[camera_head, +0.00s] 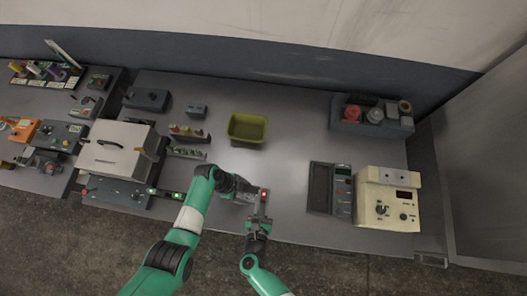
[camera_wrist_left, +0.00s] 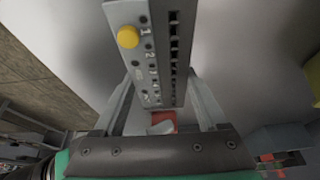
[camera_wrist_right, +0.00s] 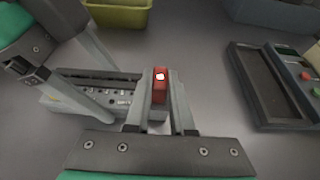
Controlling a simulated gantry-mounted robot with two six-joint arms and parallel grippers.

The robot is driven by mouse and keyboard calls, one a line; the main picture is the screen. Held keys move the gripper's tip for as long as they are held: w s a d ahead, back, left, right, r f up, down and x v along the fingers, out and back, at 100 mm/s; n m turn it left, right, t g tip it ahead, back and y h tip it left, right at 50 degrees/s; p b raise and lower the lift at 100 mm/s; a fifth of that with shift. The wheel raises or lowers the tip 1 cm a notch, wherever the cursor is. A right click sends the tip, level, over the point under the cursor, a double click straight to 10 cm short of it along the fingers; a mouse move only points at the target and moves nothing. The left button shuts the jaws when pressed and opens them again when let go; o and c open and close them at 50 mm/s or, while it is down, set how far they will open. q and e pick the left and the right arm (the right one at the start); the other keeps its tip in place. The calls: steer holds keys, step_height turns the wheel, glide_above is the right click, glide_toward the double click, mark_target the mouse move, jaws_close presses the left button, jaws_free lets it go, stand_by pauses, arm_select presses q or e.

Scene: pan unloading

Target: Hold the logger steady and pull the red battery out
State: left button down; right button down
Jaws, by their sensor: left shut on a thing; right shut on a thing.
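The logger is a grey box with numbered ports and a yellow button, filling the top of the left wrist view (camera_wrist_left: 155,60). It also shows in the right wrist view (camera_wrist_right: 105,95). My left gripper (camera_head: 252,188) is shut on the logger, its fingers on both sides. The red battery (camera_wrist_right: 160,88) sits at the logger's right end in the right wrist view, with a small light spot on top. My right gripper (camera_head: 261,212) is shut on the battery. The battery shows as a red spot in the head view (camera_head: 264,195). I cannot tell how deep it sits in the logger.
A yellow-green bin (camera_head: 247,128) stands behind the grippers. A dark tray device (camera_head: 331,188) and a cream instrument (camera_head: 388,198) stand to the right. A white-lidded box (camera_head: 118,147) and small racks stand to the left.

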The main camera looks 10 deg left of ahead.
steer(key=shift+r, duration=0.75)
stand_by(0.3)
steer(key=shift+d+r, duration=0.1)
steer(key=shift+r, duration=2.1)
arm_select(q)
jaws_free()
steer(key=shift+r, duration=0.1)
